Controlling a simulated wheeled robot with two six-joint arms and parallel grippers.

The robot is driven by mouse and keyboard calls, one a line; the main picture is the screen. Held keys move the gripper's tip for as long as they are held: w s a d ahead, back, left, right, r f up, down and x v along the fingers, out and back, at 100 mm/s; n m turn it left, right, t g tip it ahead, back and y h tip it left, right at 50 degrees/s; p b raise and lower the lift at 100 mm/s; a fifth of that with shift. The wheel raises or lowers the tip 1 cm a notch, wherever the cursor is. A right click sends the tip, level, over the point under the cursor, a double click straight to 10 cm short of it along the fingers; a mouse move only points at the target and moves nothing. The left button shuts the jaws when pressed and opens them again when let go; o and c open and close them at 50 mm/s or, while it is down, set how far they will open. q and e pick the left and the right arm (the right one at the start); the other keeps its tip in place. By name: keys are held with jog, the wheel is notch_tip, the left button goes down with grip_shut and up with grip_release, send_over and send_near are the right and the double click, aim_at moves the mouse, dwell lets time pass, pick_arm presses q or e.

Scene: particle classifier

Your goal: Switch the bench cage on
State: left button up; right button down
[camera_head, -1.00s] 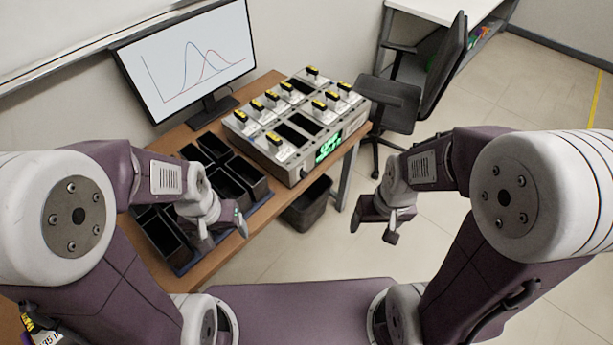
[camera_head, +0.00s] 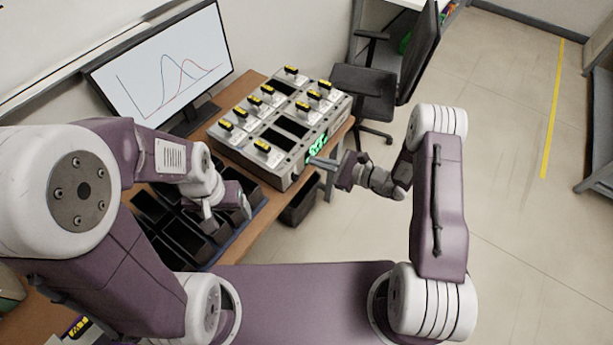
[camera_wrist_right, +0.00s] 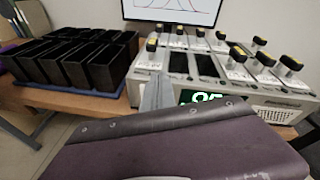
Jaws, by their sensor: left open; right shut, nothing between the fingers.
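The bench cage (camera_head: 285,125) is a light grey box on the wooden table, with several yellow-topped modules on its top and a lit green display (camera_head: 317,147) on its front. In the right wrist view the cage (camera_wrist_right: 290,103) stands ahead, its display (camera_wrist_right: 205,97) partly covered, with green characters starting like "OF". My right gripper (camera_head: 318,162) is shut and empty, its fingers pointing at the cage's front face just by the display. In the wrist view its fingers (camera_wrist_right: 157,92) cover part of that face; contact cannot be told. My left gripper (camera_head: 228,210) is open over the black bins.
Black bins (camera_wrist_right: 60,62) on a blue tray stand beside the cage. A monitor (camera_head: 165,65) with curves stands behind. A dark chair (camera_head: 365,92) is at the cage's far right, and a dark waste bin (camera_head: 300,208) sits on the floor below the table edge.

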notch_tip(320, 180, down, 4)
jog(key=d+m+h, duration=0.1)
jog(key=d+m, duration=0.1)
jog(key=m+p, duration=0.2)
jog(key=m, duration=0.1)
send_near(295, 178)
jog(key=shift+s+d+f+t+h, duration=0.3)
jog(key=shift+s+d+f+h, duration=0.1)
jog(key=shift+s+d+f, duration=0.6)
jog(key=shift+w+d, duration=0.1)
jog(key=shift+w, duration=0.1)
jog(key=x, duration=1)
